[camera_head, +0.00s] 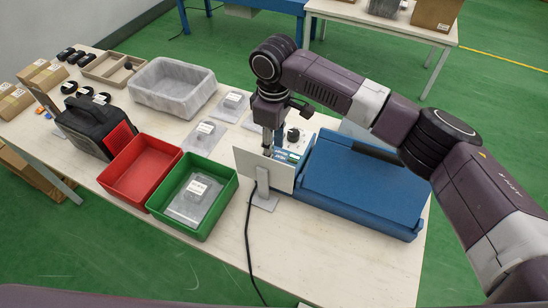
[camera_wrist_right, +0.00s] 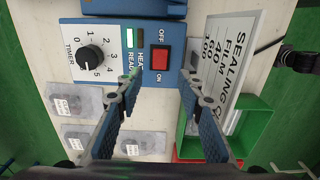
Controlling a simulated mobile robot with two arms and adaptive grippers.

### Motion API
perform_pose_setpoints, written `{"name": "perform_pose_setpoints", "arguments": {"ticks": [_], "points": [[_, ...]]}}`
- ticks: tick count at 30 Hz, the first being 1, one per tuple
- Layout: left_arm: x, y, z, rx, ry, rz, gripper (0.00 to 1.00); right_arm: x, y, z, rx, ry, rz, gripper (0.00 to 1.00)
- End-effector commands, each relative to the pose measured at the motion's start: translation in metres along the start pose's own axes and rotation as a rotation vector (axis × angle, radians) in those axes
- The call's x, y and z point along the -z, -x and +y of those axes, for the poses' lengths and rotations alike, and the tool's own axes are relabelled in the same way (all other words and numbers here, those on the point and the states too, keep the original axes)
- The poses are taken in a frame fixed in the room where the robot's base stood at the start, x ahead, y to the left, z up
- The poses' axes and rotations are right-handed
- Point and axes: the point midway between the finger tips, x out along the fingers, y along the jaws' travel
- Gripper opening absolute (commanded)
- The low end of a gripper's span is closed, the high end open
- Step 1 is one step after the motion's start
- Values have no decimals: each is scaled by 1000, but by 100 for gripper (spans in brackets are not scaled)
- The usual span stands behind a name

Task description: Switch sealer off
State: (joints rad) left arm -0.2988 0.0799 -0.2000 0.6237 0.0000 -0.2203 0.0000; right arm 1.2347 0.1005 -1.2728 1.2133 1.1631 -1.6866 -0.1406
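The blue sealer (camera_head: 365,185) lies on the table in the head view, with a control panel at its left end. The right wrist view shows the panel (camera_wrist_right: 115,60) with a red rocker switch (camera_wrist_right: 160,60) between the OFF and ON labels. I cannot tell which side is pressed in. My right gripper (camera_wrist_right: 161,88) is open and empty, with one fingertip on either side of the switch in that view. In the head view, the right gripper (camera_head: 268,140) points down over the panel, its tips partly hidden by a sign plate. My left gripper is not in view.
A timer knob (camera_wrist_right: 91,58) sits beside the switch. Green (camera_head: 226,198) and red (camera_head: 128,182) bins stand to the left. A black cable (camera_head: 248,235) runs off the front.

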Motion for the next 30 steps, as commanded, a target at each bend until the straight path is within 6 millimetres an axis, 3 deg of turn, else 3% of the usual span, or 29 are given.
{"name": "perform_pose_setpoints", "arguments": {"ticks": [9,20,30], "points": [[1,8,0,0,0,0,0,-1,-44,0,2,-1,-2,35],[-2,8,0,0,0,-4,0,0,-50,0,0,0,0,35],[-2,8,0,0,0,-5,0,0,-50,0,0,0,0,0]]}}
